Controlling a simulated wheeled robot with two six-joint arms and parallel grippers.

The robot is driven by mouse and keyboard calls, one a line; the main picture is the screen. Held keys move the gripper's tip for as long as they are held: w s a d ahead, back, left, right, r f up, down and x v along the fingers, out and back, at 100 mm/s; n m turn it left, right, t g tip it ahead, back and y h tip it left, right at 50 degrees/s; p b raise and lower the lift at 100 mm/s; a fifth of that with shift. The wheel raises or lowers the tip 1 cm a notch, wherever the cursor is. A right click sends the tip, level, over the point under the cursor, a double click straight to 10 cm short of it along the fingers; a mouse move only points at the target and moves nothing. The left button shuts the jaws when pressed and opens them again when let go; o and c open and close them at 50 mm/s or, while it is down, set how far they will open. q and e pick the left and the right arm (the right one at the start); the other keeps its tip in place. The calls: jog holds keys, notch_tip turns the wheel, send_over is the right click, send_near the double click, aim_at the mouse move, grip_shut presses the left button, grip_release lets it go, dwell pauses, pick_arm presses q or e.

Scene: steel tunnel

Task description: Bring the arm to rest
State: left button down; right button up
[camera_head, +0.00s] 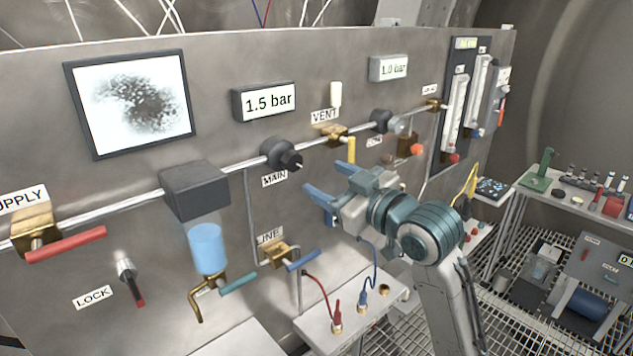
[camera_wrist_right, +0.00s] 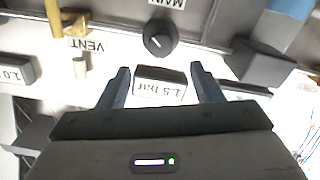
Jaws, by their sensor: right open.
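My right arm (camera_head: 440,262) comes up from the lower right in the head view. Its right gripper (camera_head: 329,178) has two blue fingers spread apart, with nothing between them, in front of the panel below the VENT label (camera_head: 324,116). In the right wrist view the open fingers (camera_wrist_right: 160,72) frame the 1.5 bar display (camera_wrist_right: 160,87), which appears upside down beyond them. The MAIN knob (camera_wrist_right: 160,39) shows above it. The gap between fingers and panel is hard to judge. My left gripper is in neither view.
The grey panel (camera_head: 120,212) carries a pipe, a red SUPPLY handle (camera_head: 66,245), a yellow VENT handle (camera_head: 351,150) and a blue LINE handle (camera_head: 307,260). Red and blue leads rise from a small shelf (camera_head: 345,322) below the gripper. Loaded racks stand at right.

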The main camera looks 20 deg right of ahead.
jog(key=shift+s+d, duration=0.15)
jog(key=shift+s, duration=0.45)
jog(key=shift+f, duration=0.15)
